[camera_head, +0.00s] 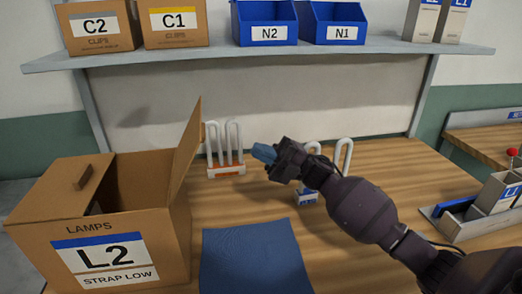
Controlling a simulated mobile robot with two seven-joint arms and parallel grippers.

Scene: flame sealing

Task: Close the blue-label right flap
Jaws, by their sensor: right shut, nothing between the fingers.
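A cardboard box (160,225) marked "LAMPS", "L2" and "STRAP LOW" on a blue-banded label (105,258) stands at the left of the table. Its right flap (187,148) stands up, tilted slightly outward to the right. The left side of the top is covered by a flap (60,182) with a small brown block on it; a dark opening shows beside it. My right gripper (263,153) is shut and empty, with bluish fingertips pointing left. In the picture it is right of the raised flap, apart from it. My left gripper is not in view.
A blue mat (252,260) lies right of the box. A white-pronged lamp on an orange base (226,168) stands behind, and another lamp (307,197) is partly hidden by my arm. A shelf (270,47) with boxes and blue bins hangs above. A tray (465,230) sits at right.

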